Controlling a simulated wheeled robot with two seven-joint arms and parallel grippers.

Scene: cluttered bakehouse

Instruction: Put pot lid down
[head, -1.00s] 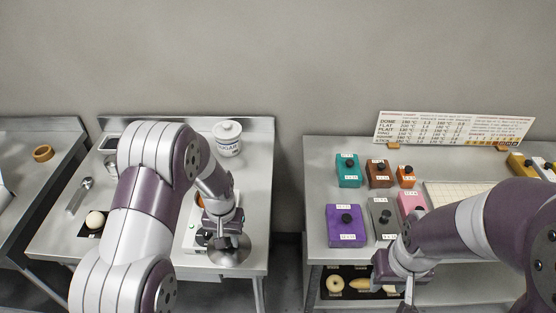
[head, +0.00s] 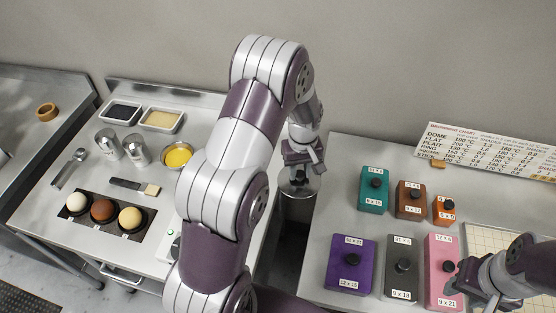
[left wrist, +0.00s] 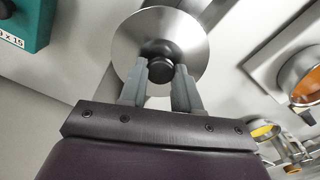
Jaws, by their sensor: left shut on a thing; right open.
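The pot lid (left wrist: 190,38) is a round steel disc with a black knob, seen in the left wrist view. My left gripper (left wrist: 160,68) is shut on the knob. In the head view the lid (head: 298,188) hangs below my left gripper (head: 300,165), over the gap between the left steel table and the right one. My right gripper (head: 462,282) is at the lower right, by the pink block, and is open; its fingertips are hard to make out.
The right table holds teal (head: 373,190), brown (head: 411,199), orange (head: 444,210), purple (head: 350,265), grey (head: 401,267) and pink (head: 441,262) knobbed blocks. Bare steel shows left of the teal block.

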